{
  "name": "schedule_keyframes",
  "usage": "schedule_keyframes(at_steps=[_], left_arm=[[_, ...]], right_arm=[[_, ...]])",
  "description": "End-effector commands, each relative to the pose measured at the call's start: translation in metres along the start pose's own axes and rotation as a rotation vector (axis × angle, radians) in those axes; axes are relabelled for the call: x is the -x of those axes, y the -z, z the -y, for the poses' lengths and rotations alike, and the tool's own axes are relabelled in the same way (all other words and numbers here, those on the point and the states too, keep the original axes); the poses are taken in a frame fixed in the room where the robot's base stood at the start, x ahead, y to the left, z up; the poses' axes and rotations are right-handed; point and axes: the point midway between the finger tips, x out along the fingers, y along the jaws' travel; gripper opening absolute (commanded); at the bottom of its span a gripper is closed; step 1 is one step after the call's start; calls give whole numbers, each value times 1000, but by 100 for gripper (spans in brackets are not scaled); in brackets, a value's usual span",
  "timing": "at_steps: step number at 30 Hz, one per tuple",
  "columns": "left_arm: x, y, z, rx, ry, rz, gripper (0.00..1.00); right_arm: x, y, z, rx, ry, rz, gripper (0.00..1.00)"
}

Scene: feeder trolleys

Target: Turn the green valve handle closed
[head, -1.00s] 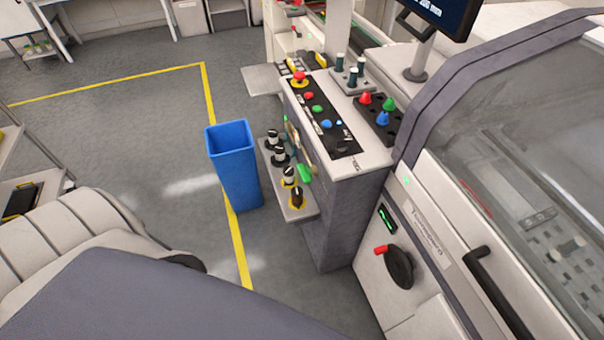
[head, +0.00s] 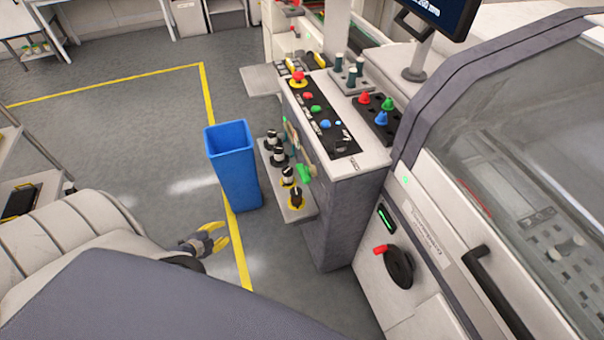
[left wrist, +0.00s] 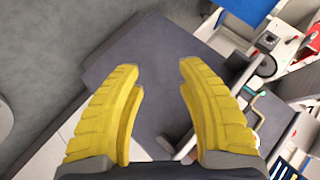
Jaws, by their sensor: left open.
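The green valve handle (head: 304,173) shows in the head view on the front side of the control stand, just above a small shelf. My left gripper (head: 216,238) is at the lower middle of the head view, left of the stand and well apart from the handle. Its yellow fingers are open with nothing between them. The same open fingers (left wrist: 160,110) fill the middle of the left wrist view. The valve handle cannot be made out in the left wrist view. My right gripper shows in neither view.
A blue bin (head: 236,168) stands on the floor left of the stand, between my left gripper and the shelf's far end. The shelf (head: 307,212) holds several black-and-white knobs. A machine with a red-tipped black rotary switch (head: 397,268) stands at right. Open floor lies left of the bin.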

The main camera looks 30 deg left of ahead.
Motion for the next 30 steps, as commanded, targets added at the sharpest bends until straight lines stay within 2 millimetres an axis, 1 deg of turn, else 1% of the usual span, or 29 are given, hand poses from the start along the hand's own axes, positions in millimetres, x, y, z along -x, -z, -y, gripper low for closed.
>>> schedule_keyframes(at_steps=[1, 2, 3, 5, 6, 9, 12, 15, 20, 23, 26, 30], left_arm=[[1, 28, 44, -93, 48, -101, 38], [3, 46, 65, -148, 74, -164, 38], [8, 72, 92, -223, 109, -246, 38], [19, 112, 125, -336, 159, -372, 38], [28, 139, 142, -409, 191, -453, 38], [53, 194, 165, -552, 259, -627, 38], [75, 233, 170, -646, 314, -756, 38], [90, 254, 167, -702, 349, -840, 38], [100, 262, 164, -743, 380, -892, 38], [98, 266, 164, -755, 388, -892, 38], [92, 274, 164, -756, 390, -891, 38], [79, 292, 165, -755, 391, -892, 38]], right_arm=[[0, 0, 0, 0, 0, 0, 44], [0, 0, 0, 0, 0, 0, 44], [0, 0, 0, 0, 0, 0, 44], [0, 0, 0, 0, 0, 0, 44], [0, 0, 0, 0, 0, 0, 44], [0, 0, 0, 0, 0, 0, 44], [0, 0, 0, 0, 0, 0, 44], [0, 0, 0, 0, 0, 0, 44], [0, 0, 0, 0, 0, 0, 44], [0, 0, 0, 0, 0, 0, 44], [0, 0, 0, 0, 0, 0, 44], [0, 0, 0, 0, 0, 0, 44]])
